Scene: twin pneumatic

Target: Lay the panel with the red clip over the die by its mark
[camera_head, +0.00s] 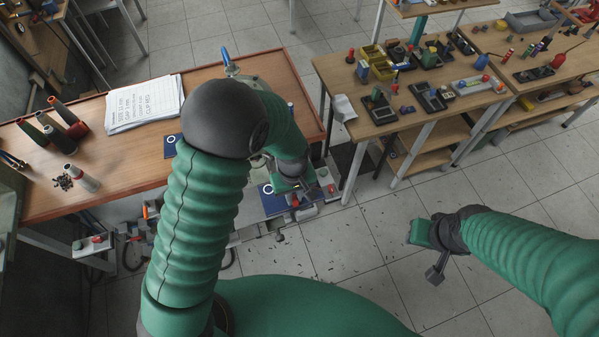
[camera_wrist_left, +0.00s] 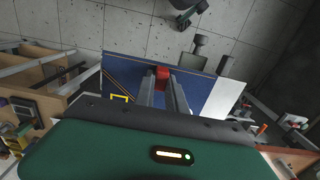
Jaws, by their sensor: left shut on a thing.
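A dark blue panel (camera_wrist_left: 200,92) with a red clip (camera_wrist_left: 162,74) fills the middle of the left wrist view. It bears a yellow square outline and a white area at its right end. My left gripper (camera_wrist_left: 164,88) is shut on the red clip. In the head view the gripper (camera_head: 293,194) is beyond the bench's front edge, partly hidden by my arm; part of the panel (camera_head: 268,190), with a white ring, shows beside it. The die and its mark cannot be told with certainty. My right gripper (camera_head: 435,272) hangs over the floor, away from the panel.
Crowded tables (camera_head: 440,85) stand at right. Open floor (camera_head: 370,225) lies between my arms.

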